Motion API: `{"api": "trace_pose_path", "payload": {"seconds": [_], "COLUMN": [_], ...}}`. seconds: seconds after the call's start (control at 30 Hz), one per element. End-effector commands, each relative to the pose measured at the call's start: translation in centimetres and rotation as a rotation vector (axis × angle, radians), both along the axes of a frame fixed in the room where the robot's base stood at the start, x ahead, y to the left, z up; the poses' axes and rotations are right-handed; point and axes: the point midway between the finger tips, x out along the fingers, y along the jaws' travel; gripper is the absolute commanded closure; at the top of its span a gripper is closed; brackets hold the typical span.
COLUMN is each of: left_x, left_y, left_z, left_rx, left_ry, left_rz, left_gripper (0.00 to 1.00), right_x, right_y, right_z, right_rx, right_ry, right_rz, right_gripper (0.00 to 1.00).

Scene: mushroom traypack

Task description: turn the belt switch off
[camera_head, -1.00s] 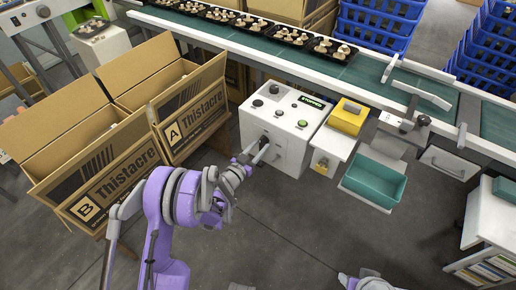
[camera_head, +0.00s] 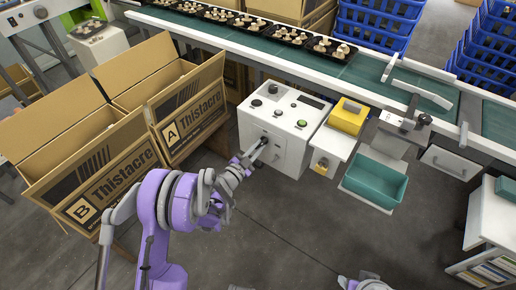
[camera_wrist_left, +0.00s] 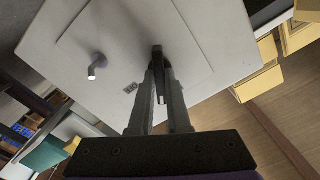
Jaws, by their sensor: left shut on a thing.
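The white control box (camera_head: 278,128) stands in front of the belt, with several dark knobs, a green button (camera_head: 302,124) and a dark, unlit display (camera_head: 312,101) on top. My left gripper (camera_head: 262,142) is at its front face. In the left wrist view the gripper (camera_wrist_left: 160,88) is shut on a small dark switch handle (camera_wrist_left: 157,50) on the white panel. The fingers hide much of the handle. A round metal peg (camera_wrist_left: 97,66) sticks out beside it. My right gripper does not show.
Open cardboard boxes (camera_head: 95,174) stand left of my left arm. A yellow bin (camera_head: 347,117) and a teal tray (camera_head: 375,181) are right of the control box. The green belt (camera_head: 290,56) carries black trays of mushrooms behind. The floor in front is clear.

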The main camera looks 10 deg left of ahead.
Motion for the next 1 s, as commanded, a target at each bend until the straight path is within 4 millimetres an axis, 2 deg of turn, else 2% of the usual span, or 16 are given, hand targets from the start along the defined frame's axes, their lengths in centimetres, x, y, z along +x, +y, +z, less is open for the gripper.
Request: {"api": "trace_pose_path", "payload": {"seconds": [0.1,0.43,0.8,1.0], "left_x": [0.0,0.0,0.0,0.0], "left_y": [0.0,0.0,0.0,0.0], "left_z": [-0.1,0.0,-0.1,0.0], "left_rx": [0.068,0.108,0.590,0.668], "left_ry": [-0.024,-0.038,-0.214,-0.242], "left_rz": [-0.001,0.000,-0.001,-0.001], "left_gripper": [1.00,1.00,1.00,1.00], "right_x": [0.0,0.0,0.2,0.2], "right_y": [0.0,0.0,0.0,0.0], "right_z": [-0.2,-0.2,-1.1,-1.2], "right_rx": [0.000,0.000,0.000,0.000], "right_ry": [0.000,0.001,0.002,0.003], "right_rz": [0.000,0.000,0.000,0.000], "right_gripper": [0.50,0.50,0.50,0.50]}}
